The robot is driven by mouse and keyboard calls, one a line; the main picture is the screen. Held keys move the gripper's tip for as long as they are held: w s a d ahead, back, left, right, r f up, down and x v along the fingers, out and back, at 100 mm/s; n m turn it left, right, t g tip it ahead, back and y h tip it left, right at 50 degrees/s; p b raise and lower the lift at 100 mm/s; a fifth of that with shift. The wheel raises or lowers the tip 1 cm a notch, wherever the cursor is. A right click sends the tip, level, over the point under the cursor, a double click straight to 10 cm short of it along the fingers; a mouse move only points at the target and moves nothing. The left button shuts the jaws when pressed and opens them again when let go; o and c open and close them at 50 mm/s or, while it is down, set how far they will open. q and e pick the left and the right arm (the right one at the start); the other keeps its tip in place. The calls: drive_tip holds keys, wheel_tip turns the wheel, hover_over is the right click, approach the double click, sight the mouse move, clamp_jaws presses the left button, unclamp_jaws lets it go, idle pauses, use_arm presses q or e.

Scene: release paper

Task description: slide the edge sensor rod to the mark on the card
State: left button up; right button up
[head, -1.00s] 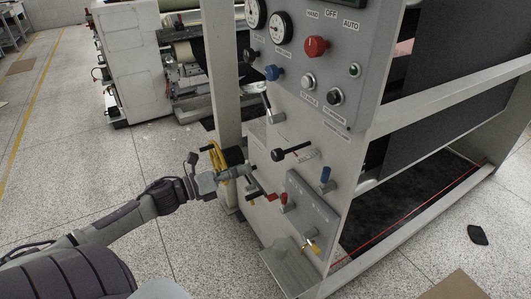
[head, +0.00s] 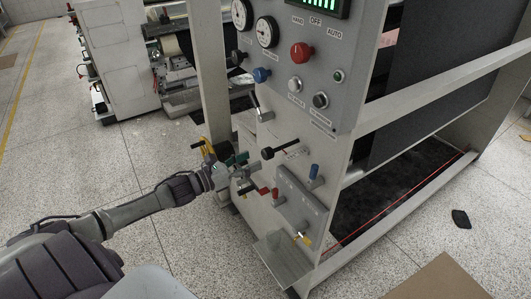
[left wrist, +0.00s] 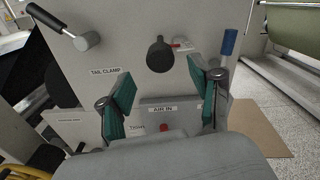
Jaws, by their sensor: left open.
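The edge sensor rod (head: 284,149), with a black round knob, sticks out of the side of the grey machine panel. In the left wrist view its knob (left wrist: 160,55) faces me. A small pale card with a red mark (head: 294,153) lies beside the rod. In the left wrist view the knob partly hides the card (left wrist: 184,44). My left gripper (head: 248,172) is open and empty, in front of the panel and a little left of the knob. In the left wrist view its teal-padded fingers (left wrist: 160,80) stand either side of the knob, apart from it. My right gripper is out of view.
A tail clamp lever (left wrist: 62,25) is at upper left in the left wrist view. A ledge (head: 285,262) juts out low. Open floor lies left.

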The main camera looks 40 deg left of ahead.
sight(263, 155)
use_arm(q)
drive_tip(key=p+x, duration=0.1)
drive_tip(key=x, duration=0.5)
clamp_jaws()
idle(0.3)
